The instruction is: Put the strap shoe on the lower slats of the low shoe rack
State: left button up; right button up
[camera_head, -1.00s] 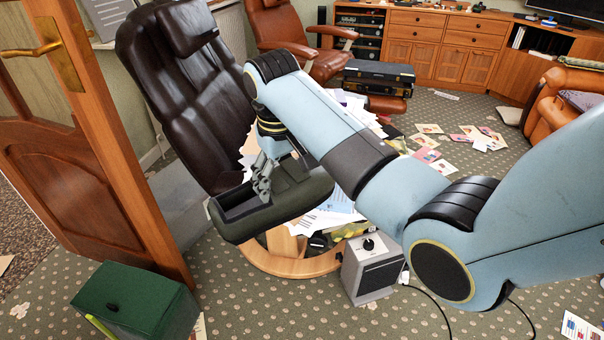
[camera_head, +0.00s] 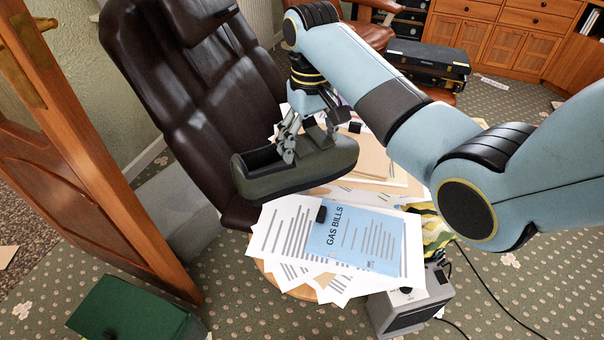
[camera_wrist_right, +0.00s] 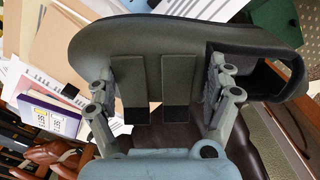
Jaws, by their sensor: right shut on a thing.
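The strap shoe (camera_head: 295,168) is dark grey-green with a black-lined opening. My right gripper (camera_head: 302,143) is shut on it and holds it in front of the dark leather chair, above the papers. In the right wrist view the shoe (camera_wrist_right: 150,52) spans the top of the picture, with its two straps in the middle and its opening at the right. The fingers of the right gripper (camera_wrist_right: 165,92) sit on either side of the straps. My left gripper is in neither view. I cannot make out a shoe rack in these frames.
A round wooden table (camera_head: 262,268) carries loose papers and a blue "GAS BILLS" folder (camera_head: 355,237). A grey box-shaped device (camera_head: 408,308) stands beside it. A dark leather chair (camera_head: 200,95) is behind. A green box (camera_head: 130,312) and a wooden door (camera_head: 95,170) are at left.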

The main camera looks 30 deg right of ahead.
aim_at(259, 186)
jog(key=a+f, duration=0.2)
jog(key=a, duration=0.3)
jog(key=shift+f+b, duration=0.4)
jog(key=a+f, duration=0.1)
jog(key=a, duration=0.1)
jog(key=a+f, duration=0.1)
jog(key=a, duration=0.1)
jog(key=a+f+b, duration=0.1)
jog(key=a+f, duration=0.1)
jog(key=shift+w+a, duration=0.1)
jog(key=shift+a, duration=0.2)
notch_tip(259, 186, down, 4)
jog(key=shift+f+b, duration=0.1)
jog(key=shift+b, duration=0.6)
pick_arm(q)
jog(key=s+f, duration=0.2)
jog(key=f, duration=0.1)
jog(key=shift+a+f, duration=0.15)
pick_arm(e)
jog(key=o, duration=1.5)
